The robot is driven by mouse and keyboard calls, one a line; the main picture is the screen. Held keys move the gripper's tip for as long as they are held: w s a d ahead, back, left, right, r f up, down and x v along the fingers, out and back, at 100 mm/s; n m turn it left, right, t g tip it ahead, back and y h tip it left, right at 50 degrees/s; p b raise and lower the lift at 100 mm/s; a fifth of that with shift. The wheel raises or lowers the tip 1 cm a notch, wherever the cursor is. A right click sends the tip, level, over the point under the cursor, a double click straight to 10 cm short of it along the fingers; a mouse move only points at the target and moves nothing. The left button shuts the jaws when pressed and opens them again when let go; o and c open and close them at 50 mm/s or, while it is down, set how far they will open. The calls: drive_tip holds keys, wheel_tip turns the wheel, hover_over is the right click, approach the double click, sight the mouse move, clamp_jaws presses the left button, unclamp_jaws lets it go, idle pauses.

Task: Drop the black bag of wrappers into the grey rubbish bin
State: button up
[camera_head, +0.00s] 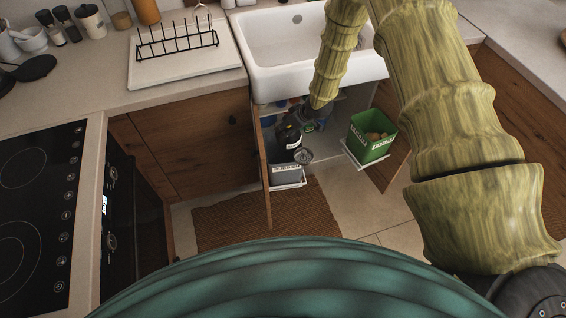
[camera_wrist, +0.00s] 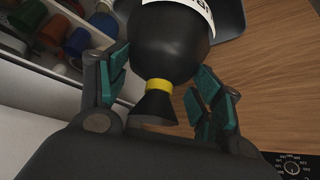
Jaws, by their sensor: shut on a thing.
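The black bag (camera_wrist: 172,45), round with a yellow tie around its neck and a white label, is between the teal-padded fingers of my gripper (camera_wrist: 160,86) in the wrist view. My gripper is shut on it. In the head view, the bag (camera_head: 288,135) hangs in the open cupboard under the sink, just above the grey rubbish bin (camera_head: 287,174). The bin stands on a white pull-out rack at the left door. Its inside is largely hidden by the bag. A dark grey rim, likely the bin's (camera_wrist: 232,18), shows behind the bag in the wrist view.
A green bin (camera_head: 370,150) with brownish contents hangs on the right cupboard door. The open left door (camera_head: 264,175) stands close beside the grey bin. Several bottles (camera_wrist: 78,42) stand inside the cupboard. The white sink (camera_head: 285,50) is above.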

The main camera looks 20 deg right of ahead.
drive_tip(key=shift+w+f, duration=0.1)
drive_tip(key=shift+f, duration=0.3)
drive_tip(key=o, duration=1.5)
drive_tip(key=shift+r, duration=0.1)
drive_tip(key=v, duration=1.2)
drive_tip(key=s+a+f+m+g, duration=0.2)
drive_tip(key=s+a+f, duration=0.1)
drive_tip(key=s+f, duration=0.65)
drive_tip(key=s+f+m+g+h, duration=0.1)
drive_tip(key=s+f+m, duration=0.1)
drive_tip(key=s, duration=1.4)
drive_tip(key=s+f+m+g+h, duration=0.2)
drive_tip(key=s+f, duration=0.2)
drive_tip(key=s, duration=1.3)
drive_tip(key=shift+s+a+m+g, duration=0.15)
drive_tip(key=shift+a+m+g, duration=0.15)
drive_tip(key=shift+m, duration=0.1)
